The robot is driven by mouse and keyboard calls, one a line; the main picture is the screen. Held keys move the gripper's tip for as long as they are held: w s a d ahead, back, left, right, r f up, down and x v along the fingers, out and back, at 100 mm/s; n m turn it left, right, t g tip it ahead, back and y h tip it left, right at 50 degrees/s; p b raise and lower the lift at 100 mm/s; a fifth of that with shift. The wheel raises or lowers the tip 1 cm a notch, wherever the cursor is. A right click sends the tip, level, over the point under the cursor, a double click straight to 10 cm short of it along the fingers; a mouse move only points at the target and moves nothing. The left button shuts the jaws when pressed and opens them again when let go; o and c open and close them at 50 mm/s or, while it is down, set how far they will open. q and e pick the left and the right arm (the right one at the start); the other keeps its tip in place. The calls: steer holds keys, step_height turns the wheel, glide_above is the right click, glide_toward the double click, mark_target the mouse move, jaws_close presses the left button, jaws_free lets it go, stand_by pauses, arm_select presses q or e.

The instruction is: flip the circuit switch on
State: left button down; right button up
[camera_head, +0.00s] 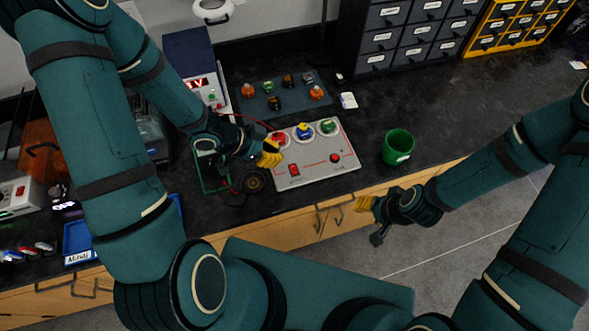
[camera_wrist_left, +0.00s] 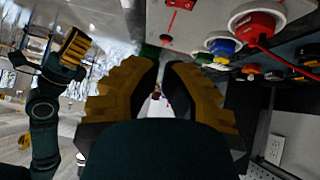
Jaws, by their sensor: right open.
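The circuit board (camera_head: 315,176) is a flat light-grey panel on the black counter. Its red rocker switch (camera_head: 294,169) sits at the front left of the panel; it seems to show at the top edge of the left wrist view (camera_wrist_left: 181,4). I cannot tell which way it is tipped. My left gripper (camera_head: 270,153), with yellow fingers, is over the panel's left edge, left of and behind the switch. Its fingers (camera_wrist_left: 162,85) are close together with a narrow gap and nothing held. My right gripper (camera_head: 368,217) is open and empty, off the counter's front edge.
The panel also carries red (camera_head: 280,138), blue (camera_head: 304,131) and green (camera_head: 328,126) round parts and a red button (camera_head: 334,158). A green cup (camera_head: 398,147) stands to the right. A power supply (camera_head: 205,85) and bulb tray (camera_head: 262,103) are behind.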

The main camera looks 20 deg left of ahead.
arm_select(q)
steer(key=b, duration=0.3)
glide_above(295, 173)
steer(key=f, duration=0.5)
steer(key=shift+a+f, duration=0.15)
steer(key=shift+a, duration=0.1)
steer(key=shift+d+f, duration=0.2)
steer(key=shift+f, duration=1)
steer(key=shift+s+f+b, duration=0.15)
steer(key=shift+f+b, duration=0.2)
steer(key=shift+f, duration=0.45)
